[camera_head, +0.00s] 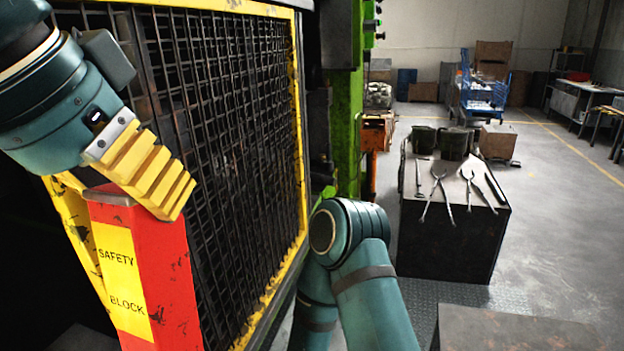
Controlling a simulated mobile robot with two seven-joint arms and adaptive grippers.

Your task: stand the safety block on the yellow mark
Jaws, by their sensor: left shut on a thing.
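The safety block (168,275) is a tall red post with chipped paint and a yellow label reading "SAFETY BLOCK". It stands roughly upright at the lower left, and its lower end is cut off by the picture edge. My left gripper (130,188) is shut on the block's top end, with one yellow ribbed finger lying across the near side. The other finger is mostly hidden behind the block. I cannot make out a yellow floor mark for the block. My right gripper is out of view; only links of my right arm show at the bottom middle.
A black mesh guard (235,120) in a yellow frame stands close behind the block. A green press column (344,130) rises beyond it. A dark bench (455,235) with tongs and pots stands right of centre. A blue cart (483,95) is farther back. Open floor lies at right.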

